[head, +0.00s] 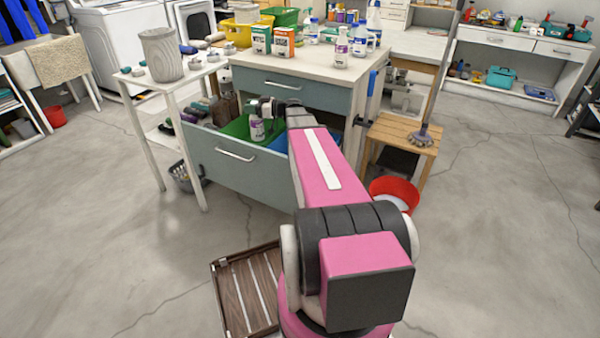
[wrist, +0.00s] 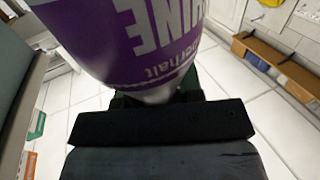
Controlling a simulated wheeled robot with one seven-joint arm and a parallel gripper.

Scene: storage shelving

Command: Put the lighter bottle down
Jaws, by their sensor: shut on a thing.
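A white bottle with a purple label (head: 257,130) is held in my gripper (head: 262,112), just above the open lower drawer (head: 235,155). In the wrist view the bottle (wrist: 140,45) fills the upper middle, its purple label close to the camera and its lettering upside down. My gripper is shut on it; the fingertips are mostly hidden. A green bin (head: 238,126) and a blue bin (head: 279,143) sit inside the drawer. The bottle is over or in the green bin; I cannot tell if it touches the bottom.
The cabinet top (head: 325,70) above the drawer carries boxes, several bottles and a yellow tub (head: 240,36). A white side table (head: 165,84) with a grey bin stands left. A wooden stool (head: 403,135) and red bucket (head: 394,190) stand right.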

